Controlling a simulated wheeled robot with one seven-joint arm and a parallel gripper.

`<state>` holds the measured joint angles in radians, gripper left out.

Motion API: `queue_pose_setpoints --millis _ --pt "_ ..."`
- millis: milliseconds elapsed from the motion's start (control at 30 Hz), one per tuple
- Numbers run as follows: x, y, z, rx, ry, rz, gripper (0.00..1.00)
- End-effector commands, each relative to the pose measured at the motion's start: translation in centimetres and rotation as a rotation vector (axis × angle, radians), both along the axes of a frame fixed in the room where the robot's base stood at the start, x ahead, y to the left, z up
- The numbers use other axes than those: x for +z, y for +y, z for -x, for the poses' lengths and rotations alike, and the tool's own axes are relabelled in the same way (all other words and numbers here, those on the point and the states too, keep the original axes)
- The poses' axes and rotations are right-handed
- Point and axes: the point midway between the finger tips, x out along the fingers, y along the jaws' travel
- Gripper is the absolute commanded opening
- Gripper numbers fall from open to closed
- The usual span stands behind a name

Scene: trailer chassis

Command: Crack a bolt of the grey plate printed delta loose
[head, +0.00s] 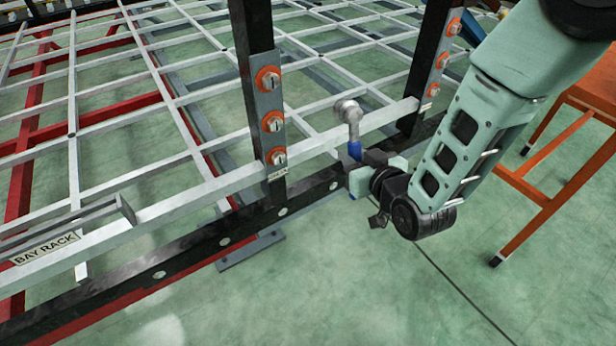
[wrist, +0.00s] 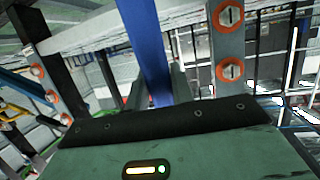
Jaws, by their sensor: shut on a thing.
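My gripper (head: 368,172) is shut on the blue handle of a wrench (head: 354,150). The wrench stands upright, its grey ring-like head (head: 347,108) on top, between the two posts and apart from the bolts. The blue handle also fills the middle of the wrist view (wrist: 148,50). A grey plate (head: 267,98) on the left post carries several bolts on orange washers (head: 274,121); its small label (head: 277,172) seems to read delta, but is hard to read. A second bolted grey plate (head: 441,68) is on the right post, its label illegible.
A white grid (head: 120,130) lies behind. An orange stand (head: 548,160) is at the right. The green floor in front is clear.

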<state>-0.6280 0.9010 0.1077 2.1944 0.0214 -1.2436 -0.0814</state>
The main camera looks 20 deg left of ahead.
Motion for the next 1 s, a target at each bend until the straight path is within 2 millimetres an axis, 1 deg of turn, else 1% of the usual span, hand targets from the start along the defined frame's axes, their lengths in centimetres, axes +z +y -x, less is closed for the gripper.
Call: queue_pose_setpoints --millis 33,100,200,300,400,533,767,967,1000 --pt "0.0 2.3 1.2 0.040 -0.053 -0.048 0.00" --pt "1.5 4.5 2.8 0.081 -0.107 -0.099 0.00" --pt "3.2 6.7 4.7 0.125 -0.158 -0.149 0.00" --pt "4.4 7.9 6.0 0.152 -0.185 -0.181 0.00" --pt "5.1 8.5 6.7 0.164 -0.198 -0.195 0.00" --pt "5.3 8.6 6.9 0.167 -0.201 -0.198 0.00" --pt "5.3 8.5 6.9 0.166 -0.200 -0.198 0.00" --pt "4.6 8.4 6.9 0.165 -0.199 -0.199 0.00" --pt "4.9 8.7 6.7 0.165 -0.201 -0.200 0.00"
